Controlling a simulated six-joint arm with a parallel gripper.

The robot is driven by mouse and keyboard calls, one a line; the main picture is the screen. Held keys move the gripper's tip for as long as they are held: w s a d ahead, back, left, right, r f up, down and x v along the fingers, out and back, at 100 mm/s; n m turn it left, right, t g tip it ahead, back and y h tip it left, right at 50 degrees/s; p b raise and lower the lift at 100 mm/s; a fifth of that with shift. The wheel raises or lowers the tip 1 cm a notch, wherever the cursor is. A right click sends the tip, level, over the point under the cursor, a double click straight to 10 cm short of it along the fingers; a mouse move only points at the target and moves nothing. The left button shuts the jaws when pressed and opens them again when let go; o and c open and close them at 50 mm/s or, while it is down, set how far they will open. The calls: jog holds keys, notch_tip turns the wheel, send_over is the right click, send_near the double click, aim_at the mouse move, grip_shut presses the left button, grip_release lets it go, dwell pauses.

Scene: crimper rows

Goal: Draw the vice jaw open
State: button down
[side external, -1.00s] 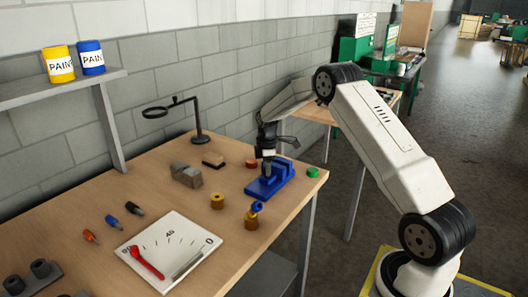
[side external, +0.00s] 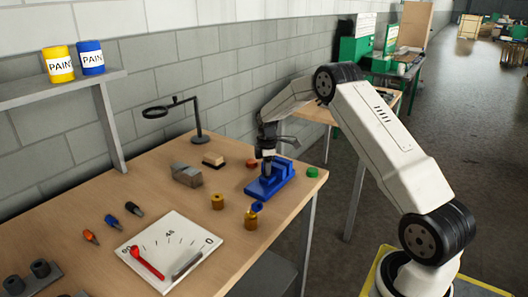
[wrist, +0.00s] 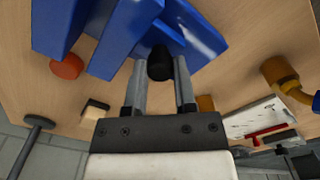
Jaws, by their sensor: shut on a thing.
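The blue vice (side external: 271,178) stands near the far right corner of the workbench. It also fills the top of the wrist view (wrist: 118,50), where its blue blocks and a gap between them show. My gripper (side external: 267,163) points down at the vice. In the wrist view my gripper (wrist: 160,75) has its two grey fingers either side of a dark rounded knob (wrist: 160,63) in front of the vice's blue body, and is shut on it. The fingers hide the knob's sides, and the arm hides part of the vice in the side view.
A green piece (side external: 312,172) lies right of the vice, and a red disc (side external: 252,162) lies behind it to the left. Brass pieces (side external: 217,201) stand in front. A grey block (side external: 187,175), a magnifier lamp (side external: 198,125) and a white dial plate (side external: 168,250) are farther left.

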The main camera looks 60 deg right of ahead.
jog(key=a, duration=0.5)
jog(key=shift+a, duration=0.35)
jog(key=c, duration=0.7)
grip_release()
jog(key=shift+d, duration=0.1)
jog(key=shift+r, duration=0.15)
jog(key=shift+r, duration=0.25)
notch_tip(320, 180, up, 7)
